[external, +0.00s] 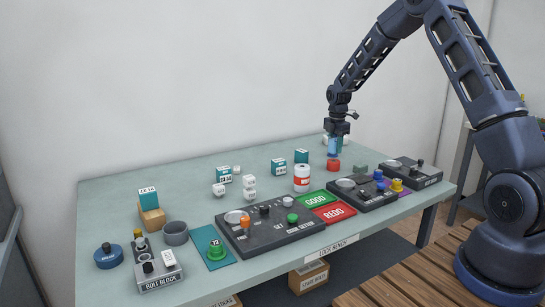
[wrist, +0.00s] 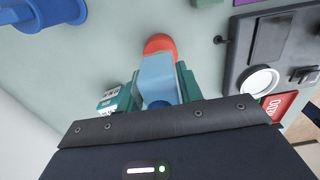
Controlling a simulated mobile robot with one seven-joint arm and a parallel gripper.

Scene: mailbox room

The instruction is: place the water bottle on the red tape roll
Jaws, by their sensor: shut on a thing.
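The light-blue water bottle (external: 332,146) is upright in my gripper (external: 336,134), near the back right of the bench. My gripper is shut on its upper part. The red tape roll (external: 333,165) lies on the bench directly under the bottle in the external view. In the wrist view, the bottle (wrist: 157,76) covers part of the tape roll (wrist: 159,44), whose red edge shows beyond it. I cannot tell whether the bottle's base touches the roll or is slightly above it.
A dark control panel (external: 362,198) with knobs is in front. The bench (external: 120,205) has free room at the back left.

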